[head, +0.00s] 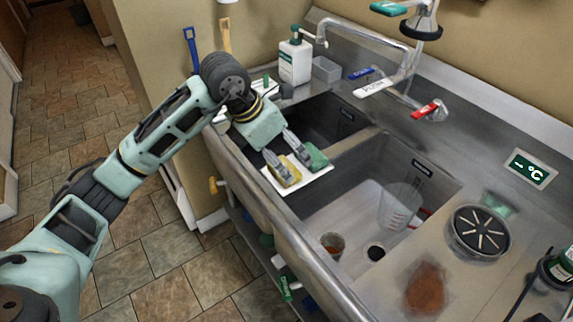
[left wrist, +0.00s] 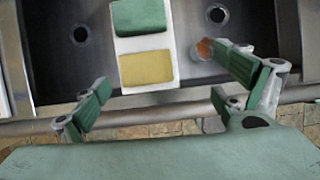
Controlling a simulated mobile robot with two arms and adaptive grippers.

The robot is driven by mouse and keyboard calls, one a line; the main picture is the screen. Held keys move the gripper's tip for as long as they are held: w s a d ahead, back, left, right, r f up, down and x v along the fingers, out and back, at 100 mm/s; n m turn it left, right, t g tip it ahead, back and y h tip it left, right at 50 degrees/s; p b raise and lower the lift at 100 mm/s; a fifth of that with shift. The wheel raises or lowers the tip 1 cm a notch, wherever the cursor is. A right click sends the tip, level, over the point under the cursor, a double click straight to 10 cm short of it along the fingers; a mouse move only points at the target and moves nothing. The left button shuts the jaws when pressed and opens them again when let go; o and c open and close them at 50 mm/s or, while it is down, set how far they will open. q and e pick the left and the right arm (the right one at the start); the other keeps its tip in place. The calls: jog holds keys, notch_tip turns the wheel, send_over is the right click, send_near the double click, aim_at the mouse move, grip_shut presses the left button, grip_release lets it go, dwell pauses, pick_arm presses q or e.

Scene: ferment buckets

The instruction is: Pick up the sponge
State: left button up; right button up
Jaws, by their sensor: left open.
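Two block-like pads that look like sponges, one yellow (head: 292,172) and one green (head: 315,156), lie on a white tray (head: 312,183) at the sink divider. In the left wrist view the yellow pad (left wrist: 146,67) is the nearer one and the green pad (left wrist: 138,16) lies beyond it, on the white tray (left wrist: 150,43). My left gripper (head: 292,162) is open above the tray, partly covering the pads in the head view. In the left wrist view its fingers (left wrist: 162,67) stand apart on either side, with nothing between them gripped. My right gripper is not in view.
The right basin holds a clear measuring jug (head: 398,205) and an amber cup (head: 332,243). A soap bottle (head: 295,60) and the faucet (head: 385,80) stand behind the sink. The sink's front edge (head: 270,220) runs below my left arm.

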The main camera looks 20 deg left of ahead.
aim_at(297, 173)
pick_arm(q)
jog(key=shift+y, duration=0.3)
jog(key=w+f+p, duration=0.1)
jog(key=f, duration=0.1)
jog(key=f+p, duration=0.1)
jog(key=f, duration=0.1)
jog(key=w+f, duration=0.1)
jog(key=f, duration=0.1)
jog(key=shift+w+a+f+p, duration=0.3)
jog(key=shift+p, duration=0.1)
jog(key=shift+w+f, duration=0.1)
jog(key=shift+f, duration=0.15)
jog(key=shift+c, duration=0.6)
jog(key=c, duration=0.7)
jog(key=shift+c, duration=0.5)
